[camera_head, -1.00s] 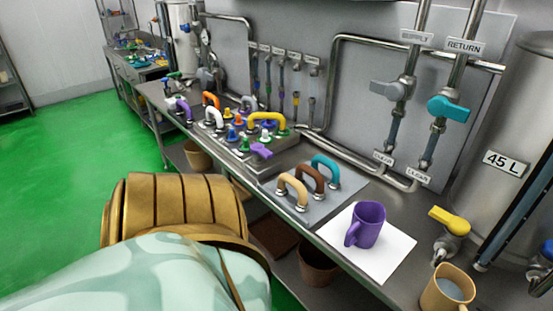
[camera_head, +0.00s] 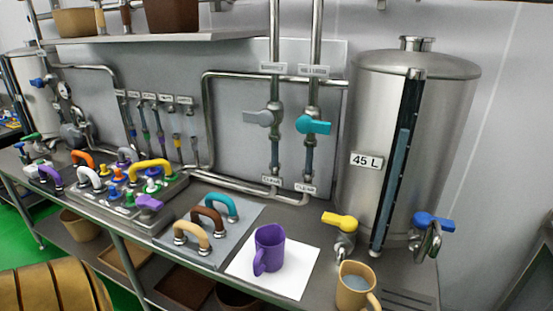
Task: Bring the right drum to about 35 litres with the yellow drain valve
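The right drum (camera_head: 450,115) is a steel tank with a "45 L" label (camera_head: 366,160), at the right of the head view. Its dark sight gauge (camera_head: 411,95) holds a blue-grey liquid column (camera_head: 395,190) whose top stands clearly below the gauge's top, at roughly two thirds of its height. The yellow drain valve (camera_head: 340,221) sits low on the drum's left, its handle pointing left. A tan mug (camera_head: 355,290) with liquid in it stands below and slightly right of the valve's spout. Neither of my grippers shows.
A purple mug (camera_head: 269,250) stands on a white sheet (camera_head: 300,275). Left of it are a plate of arched handles (camera_head: 208,222) and a panel of coloured knobs (camera_head: 130,190). A blue valve (camera_head: 434,222) is on the drum's right. Grey (camera_head: 260,118) and teal (camera_head: 313,125) pipe valves are behind.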

